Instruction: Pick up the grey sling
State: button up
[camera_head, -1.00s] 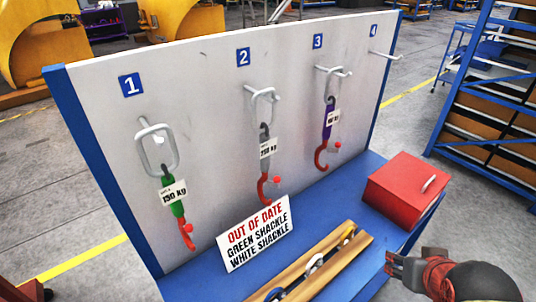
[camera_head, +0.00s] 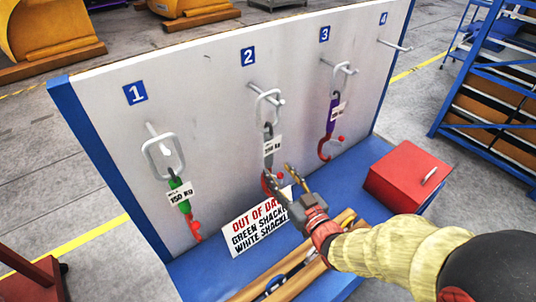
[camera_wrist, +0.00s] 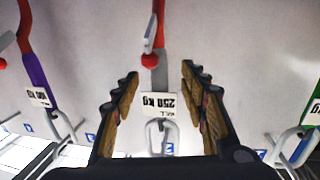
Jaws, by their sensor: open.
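The grey sling (camera_head: 268,132) hangs on peg 2 of the white board, with a metal link above, a 250 kg tag (camera_wrist: 158,106) and a red hook below. My gripper (camera_head: 279,175) is open in front of its lower part, which it partly hides in the head view. In the wrist view, which is upside down, the grey sling (camera_wrist: 161,75) runs between the two spread fingers of my gripper (camera_wrist: 160,75), with clear gaps on both sides. I cannot tell how far the fingertips are from it in depth.
A green sling (camera_head: 177,188) hangs on peg 1 and a purple sling (camera_head: 333,112) on peg 3; peg 4 (camera_head: 395,45) is empty. Below stand an out-of-date sign (camera_head: 245,228), a wooden rack (camera_head: 265,283) and a red box (camera_head: 405,178) on the blue bench (camera_head: 195,270).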

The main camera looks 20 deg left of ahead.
aim_at(271, 159)
jog(key=shift+a+r+y, duration=0.2)
jog(key=shift+r+y, duration=0.1)
jog(key=shift+r, duration=0.05)
jog(key=shift+w+a+r, duration=0.1)
jog(key=shift+w+a, duration=0.05)
jog(key=shift+a, duration=0.1)
jog(key=shift+w+b+x, duration=0.25)
jog(key=shift+b+x, duration=0.1)
jog(key=shift+x, duration=3.15)
jog(key=shift+d, duration=0.25)
jog(key=shift+c, duration=1.2)
grip_shut()
jog(key=shift+r, duration=0.1)
